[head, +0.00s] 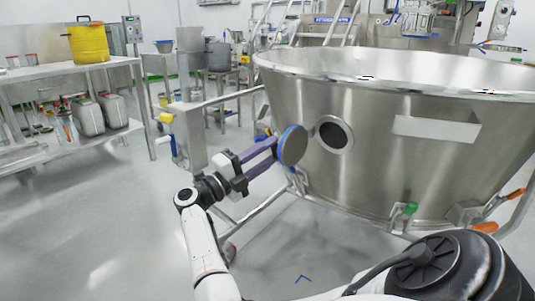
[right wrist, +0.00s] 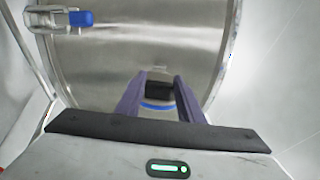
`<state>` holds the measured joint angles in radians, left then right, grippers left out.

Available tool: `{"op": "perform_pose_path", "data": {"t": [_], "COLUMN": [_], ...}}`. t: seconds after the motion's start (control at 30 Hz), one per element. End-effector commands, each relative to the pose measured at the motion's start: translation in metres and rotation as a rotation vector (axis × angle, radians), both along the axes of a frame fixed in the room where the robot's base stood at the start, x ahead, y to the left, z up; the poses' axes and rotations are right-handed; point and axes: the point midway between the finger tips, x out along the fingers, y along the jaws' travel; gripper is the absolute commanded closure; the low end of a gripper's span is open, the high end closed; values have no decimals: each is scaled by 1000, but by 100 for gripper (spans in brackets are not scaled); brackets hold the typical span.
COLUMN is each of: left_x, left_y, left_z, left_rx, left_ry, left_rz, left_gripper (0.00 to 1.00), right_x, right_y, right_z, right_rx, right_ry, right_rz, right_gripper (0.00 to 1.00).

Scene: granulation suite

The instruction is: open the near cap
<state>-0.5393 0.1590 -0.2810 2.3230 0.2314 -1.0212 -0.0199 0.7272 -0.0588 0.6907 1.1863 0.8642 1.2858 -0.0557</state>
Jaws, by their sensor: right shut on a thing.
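The near cap (head: 293,147) is a round grey disc with a blue rim. It stands out from the wall of the big steel vessel (head: 290,95), just left of a round dark port (head: 333,135) that is uncovered. A small grey piece shows between cap and port. My right gripper (head: 273,154), with purple fingers, is shut on the cap from the left. In the right wrist view a dark block (right wrist: 159,91) sits between the fingers, with a blue strip of rim below it. The exact grip is partly hidden. My left gripper is not in view.
A steel table (head: 75,70) with a yellow pot (head: 88,43) stands at the left, with grey canisters (head: 88,116) below. Orange-handled and green-knobbed clamps (head: 410,209) are at the vessel's lower edge. The floor at the left front is clear.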

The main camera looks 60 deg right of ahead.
Motion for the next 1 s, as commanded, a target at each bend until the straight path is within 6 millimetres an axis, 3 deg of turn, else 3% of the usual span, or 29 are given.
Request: {"op": "perform_pose_path", "data": {"t": [0.3,0.33,0.43,0.77,1.0], "left_x": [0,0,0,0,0], "left_y": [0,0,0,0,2], "left_z": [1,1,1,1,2], "left_rx": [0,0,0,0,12], "left_ry": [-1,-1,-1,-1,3], "left_rz": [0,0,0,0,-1], "left_gripper": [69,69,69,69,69], "right_x": [0,0,0,2,16], "right_y": [-3,-3,-2,2,36], "right_z": [3,3,3,0,-10], "right_rx": [-5,-5,-4,-1,2], "right_ry": [1,1,0,1,2], "right_rz": [4,4,3,4,7], "right_gripper": [100,61,47,47,47]}}
